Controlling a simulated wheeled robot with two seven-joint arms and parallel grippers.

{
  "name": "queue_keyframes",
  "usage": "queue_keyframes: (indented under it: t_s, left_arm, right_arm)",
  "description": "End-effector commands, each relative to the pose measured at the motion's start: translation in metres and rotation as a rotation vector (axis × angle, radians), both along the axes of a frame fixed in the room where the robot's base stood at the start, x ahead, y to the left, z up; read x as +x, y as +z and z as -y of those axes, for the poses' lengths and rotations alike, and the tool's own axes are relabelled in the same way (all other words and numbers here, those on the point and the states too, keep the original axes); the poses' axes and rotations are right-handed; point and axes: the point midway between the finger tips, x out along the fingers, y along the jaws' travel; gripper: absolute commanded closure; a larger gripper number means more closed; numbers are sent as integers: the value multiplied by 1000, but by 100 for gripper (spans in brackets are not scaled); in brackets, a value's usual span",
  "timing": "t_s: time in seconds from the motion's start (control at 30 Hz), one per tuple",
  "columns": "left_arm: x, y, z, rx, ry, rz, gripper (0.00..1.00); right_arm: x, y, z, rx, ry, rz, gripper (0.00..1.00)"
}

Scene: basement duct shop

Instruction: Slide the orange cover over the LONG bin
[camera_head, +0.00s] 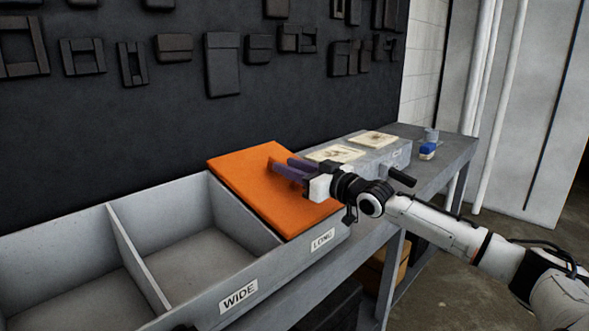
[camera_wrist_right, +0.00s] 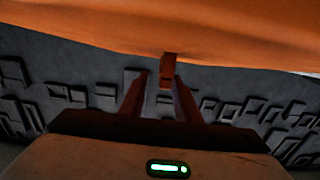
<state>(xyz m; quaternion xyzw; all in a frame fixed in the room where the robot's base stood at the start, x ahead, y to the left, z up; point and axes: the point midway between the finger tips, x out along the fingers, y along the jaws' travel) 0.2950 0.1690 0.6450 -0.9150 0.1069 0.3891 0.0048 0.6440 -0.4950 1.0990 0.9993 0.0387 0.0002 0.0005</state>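The flat orange cover (camera_head: 262,205) lies over the bin labelled LONG (camera_head: 322,240), at the right end of the grey divided tray. Its left edge runs along the divider beside the open bin labelled WIDE (camera_head: 238,296), and no opening of the LONG bin shows. My right gripper (camera_head: 281,170) is over the cover's far right part. In the right wrist view its fingers (camera_wrist_right: 162,82) are apart, with an orange-brown tab (camera_wrist_right: 168,66) showing at the fingertips. I cannot tell whether they touch it. My left gripper is not in view.
A grey box (camera_head: 398,157) with pale cards on top stands right of the tray. A blue and white object (camera_head: 427,151) sits on the bench's right end. A dark wall with several mounted blocks (camera_head: 222,65) rises behind. The left compartments look empty.

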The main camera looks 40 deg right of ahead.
Motion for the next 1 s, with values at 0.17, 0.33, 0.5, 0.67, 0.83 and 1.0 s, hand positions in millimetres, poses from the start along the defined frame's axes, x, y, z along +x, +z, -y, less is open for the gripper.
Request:
queue_keyframes:
  t_s: [0.17,0.33,0.5,0.67,0.83,1.0]
  left_arm:
    - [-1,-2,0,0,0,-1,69]
    - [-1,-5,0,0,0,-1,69]
    - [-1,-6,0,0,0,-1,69]
    - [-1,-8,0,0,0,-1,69]
    - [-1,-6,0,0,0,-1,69]
    - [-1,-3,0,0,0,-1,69]
  right_arm:
    - [-7,-2,0,2,1,-2,70]
    - [-22,-4,1,1,1,-5,70]
    - [-38,-4,3,1,0,-5,70]
    - [-52,-2,3,-2,1,-4,70]
    - [-67,-3,5,2,0,-4,70]
    - [-82,-2,6,1,0,-6,70]
